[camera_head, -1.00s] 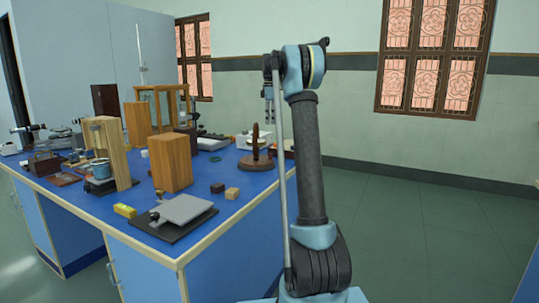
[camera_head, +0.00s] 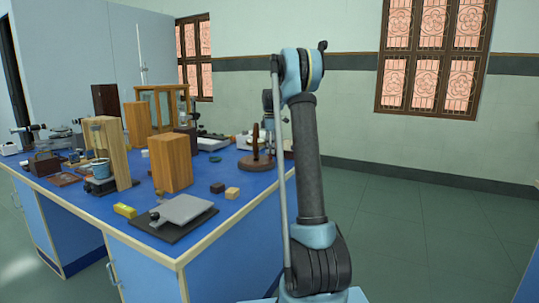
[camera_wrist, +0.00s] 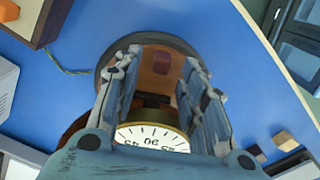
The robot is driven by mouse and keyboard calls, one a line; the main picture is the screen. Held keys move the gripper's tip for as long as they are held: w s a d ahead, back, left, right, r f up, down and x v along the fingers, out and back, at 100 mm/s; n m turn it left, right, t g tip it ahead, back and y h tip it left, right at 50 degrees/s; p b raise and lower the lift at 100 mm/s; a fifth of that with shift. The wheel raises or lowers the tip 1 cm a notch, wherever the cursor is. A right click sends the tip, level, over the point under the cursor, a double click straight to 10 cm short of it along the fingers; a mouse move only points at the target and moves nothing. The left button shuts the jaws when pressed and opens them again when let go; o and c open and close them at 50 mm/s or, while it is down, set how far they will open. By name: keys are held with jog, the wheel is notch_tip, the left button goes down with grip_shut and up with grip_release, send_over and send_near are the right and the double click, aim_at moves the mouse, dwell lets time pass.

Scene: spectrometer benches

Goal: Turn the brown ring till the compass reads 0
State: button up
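The brown ring (camera_head: 256,142) stands upright, almost edge-on, on a round brown base (camera_head: 254,164) near the right side of the blue bench in the head view. The gripper body hides part of the dial. I cannot tell whether the fingers touch the ring.
Small blocks (camera_head: 232,193), a grey plate on a dark base (camera_head: 181,209), a yellow block (camera_head: 125,210) and a tall wooden block (camera_head: 170,162) lie left of the ring on the bench (camera_head: 196,243). The floor right of the bench is free.

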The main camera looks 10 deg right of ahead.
jog(key=shift+f, duration=1.25)
jog(key=shift+c, duration=0.3)
